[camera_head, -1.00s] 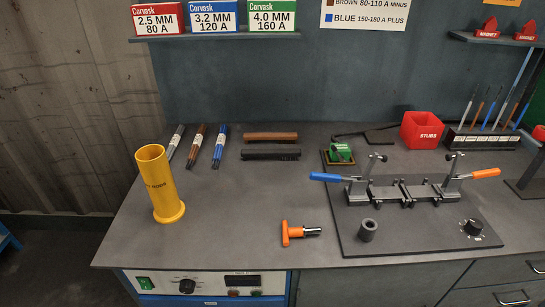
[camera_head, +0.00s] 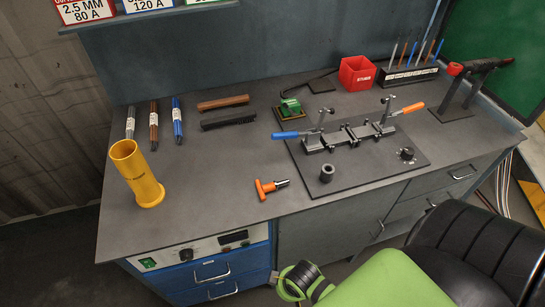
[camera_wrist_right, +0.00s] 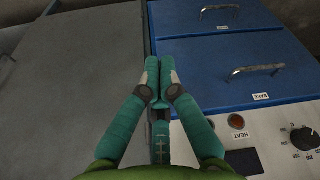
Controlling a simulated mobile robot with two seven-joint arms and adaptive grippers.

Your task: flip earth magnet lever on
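My left gripper is out of view.
A yellow tube (camera_head: 137,174) stands at the bench's left. A pipe fixture (camera_head: 350,140) with blue and orange handles sits on a dark plate (camera_head: 395,177) right of the orange piece. A red box (camera_head: 357,73) stands behind. The bench (camera_head: 215,165) is clear around the orange piece.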

